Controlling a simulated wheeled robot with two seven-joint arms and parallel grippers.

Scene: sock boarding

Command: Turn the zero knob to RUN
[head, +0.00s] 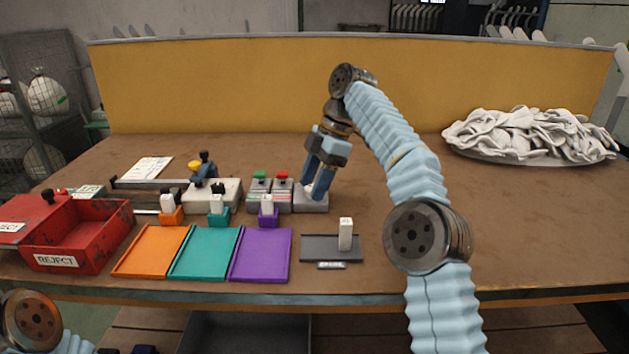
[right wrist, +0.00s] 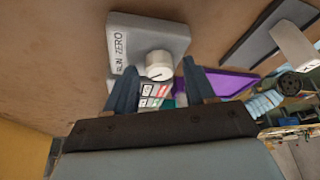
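The zero knob (right wrist: 159,65) is a round white knob on a light grey box (right wrist: 150,35) marked RUN and ZERO in the right wrist view. In the head view the box (head: 312,206) stands right of the red and green button boxes, and the knob is mostly hidden by my fingers. My right gripper (head: 314,191) points down over the box; in the right wrist view its fingers (right wrist: 159,72) are apart, one on each side of the knob. I cannot tell whether they touch it, or which word the knob points to. My left gripper is out of view.
Button boxes with a green button (head: 259,176) and a red button (head: 283,176) stand close on the left. Orange, teal and purple trays (head: 261,256) and a grey stand (head: 322,249) with a white block lie in front. A red REJECT bin (head: 85,236) is far left.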

